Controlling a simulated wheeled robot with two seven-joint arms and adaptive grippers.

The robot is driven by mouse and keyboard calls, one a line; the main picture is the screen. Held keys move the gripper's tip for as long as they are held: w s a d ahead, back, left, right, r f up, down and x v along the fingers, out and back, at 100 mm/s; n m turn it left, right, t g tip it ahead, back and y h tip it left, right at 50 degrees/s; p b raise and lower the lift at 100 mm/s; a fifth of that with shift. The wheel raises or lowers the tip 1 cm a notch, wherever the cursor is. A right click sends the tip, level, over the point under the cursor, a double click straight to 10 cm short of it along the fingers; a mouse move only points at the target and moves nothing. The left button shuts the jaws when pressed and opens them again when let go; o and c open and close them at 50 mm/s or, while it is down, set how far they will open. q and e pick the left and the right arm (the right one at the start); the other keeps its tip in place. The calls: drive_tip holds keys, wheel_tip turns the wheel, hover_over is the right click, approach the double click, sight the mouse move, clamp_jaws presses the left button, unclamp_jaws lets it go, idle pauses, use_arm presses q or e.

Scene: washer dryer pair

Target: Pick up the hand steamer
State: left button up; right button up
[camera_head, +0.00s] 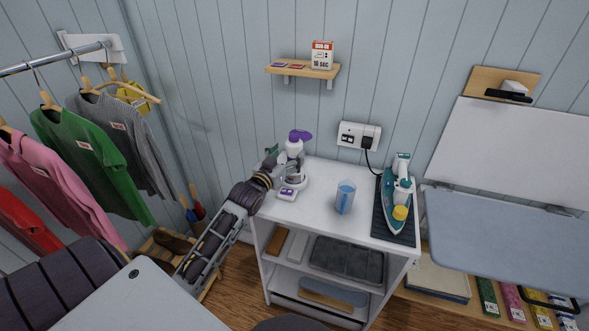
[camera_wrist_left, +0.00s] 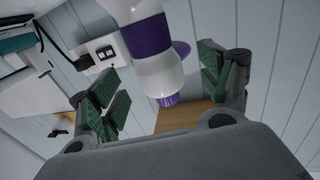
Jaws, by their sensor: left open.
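The hand steamer (camera_head: 294,146), white with a purple top, stands at the back left of the white shelf unit. In the left wrist view its white body with purple parts (camera_wrist_left: 148,36) comes in from the top, between the finger lines. My left gripper (camera_head: 279,166) is at the steamer, partly overlapping it in the head view. In the left wrist view the gripper's green-padded fingers (camera_wrist_left: 160,88) are spread apart, one on each side of the steamer, with gaps visible. The steamer's lower part is partly hidden by the gripper. My right gripper is not in view.
A wall socket (camera_head: 358,137) and wooden shelf (camera_head: 300,69) are behind. Clothes hang at left.

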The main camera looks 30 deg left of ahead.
use_arm(q)
drive_tip(key=shift+w, duration=2.2)
drive_tip(key=shift+c, duration=0.4)
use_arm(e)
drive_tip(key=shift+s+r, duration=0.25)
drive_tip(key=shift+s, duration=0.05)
use_arm(q)
drive_tip(key=c, duration=1)
clamp_jaws()
drive_tip(key=shift+r, duration=0.1)
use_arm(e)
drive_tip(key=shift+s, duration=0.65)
